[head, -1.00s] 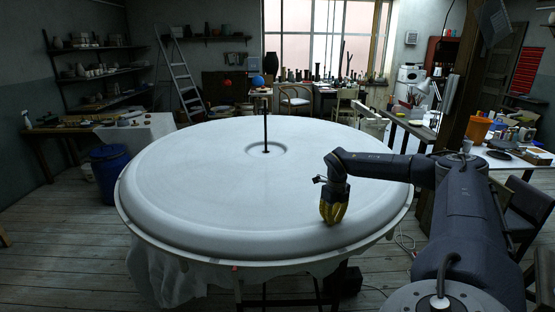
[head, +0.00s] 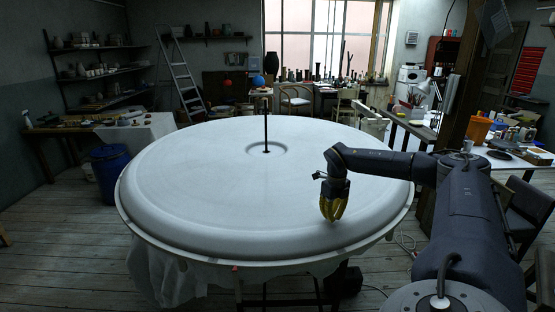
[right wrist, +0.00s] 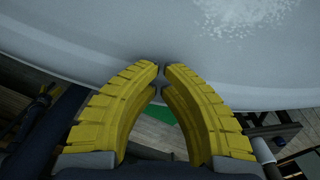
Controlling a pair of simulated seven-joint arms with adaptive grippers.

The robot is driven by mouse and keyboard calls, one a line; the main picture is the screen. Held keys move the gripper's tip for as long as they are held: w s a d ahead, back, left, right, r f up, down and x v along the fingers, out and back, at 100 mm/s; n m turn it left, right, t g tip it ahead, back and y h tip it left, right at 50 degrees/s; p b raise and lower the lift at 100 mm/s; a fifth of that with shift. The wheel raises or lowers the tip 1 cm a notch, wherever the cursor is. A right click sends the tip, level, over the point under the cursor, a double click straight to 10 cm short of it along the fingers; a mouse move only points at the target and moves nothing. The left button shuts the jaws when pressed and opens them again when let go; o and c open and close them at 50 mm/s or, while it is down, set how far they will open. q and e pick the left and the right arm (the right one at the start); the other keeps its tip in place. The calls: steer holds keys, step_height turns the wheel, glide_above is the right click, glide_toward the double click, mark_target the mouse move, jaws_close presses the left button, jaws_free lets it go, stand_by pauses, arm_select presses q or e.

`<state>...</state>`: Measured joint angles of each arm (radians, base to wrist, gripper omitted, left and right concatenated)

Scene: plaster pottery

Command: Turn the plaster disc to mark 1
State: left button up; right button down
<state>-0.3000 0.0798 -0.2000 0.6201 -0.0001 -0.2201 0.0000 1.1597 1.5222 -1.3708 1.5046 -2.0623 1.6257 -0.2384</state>
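The large white plaster disc (head: 210,190) lies flat on a round stand, with a raised rounded rim and a thin dark rod (head: 266,125) upright at its centre. My right gripper (head: 333,219) is over the disc's front-right rim, fingers pointing down. In the right wrist view its yellow fingers (right wrist: 162,68) curve together with tips almost meeting and nothing between them. The disc (right wrist: 130,45) shows beyond the tips; I cannot tell whether they touch it. A small red spot (head: 235,268) is on the front edge. No numbered mark is readable. My left gripper is out of view.
White cloth (head: 165,275) hangs below the disc. A blue barrel (head: 108,172) stands at left, and a stepladder (head: 183,75) behind. A workbench with an orange pot (head: 478,129) is at right. A green patch (right wrist: 158,114) shows below the fingers in the wrist view.

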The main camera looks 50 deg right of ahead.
steer(key=shift+r, duration=2.7)
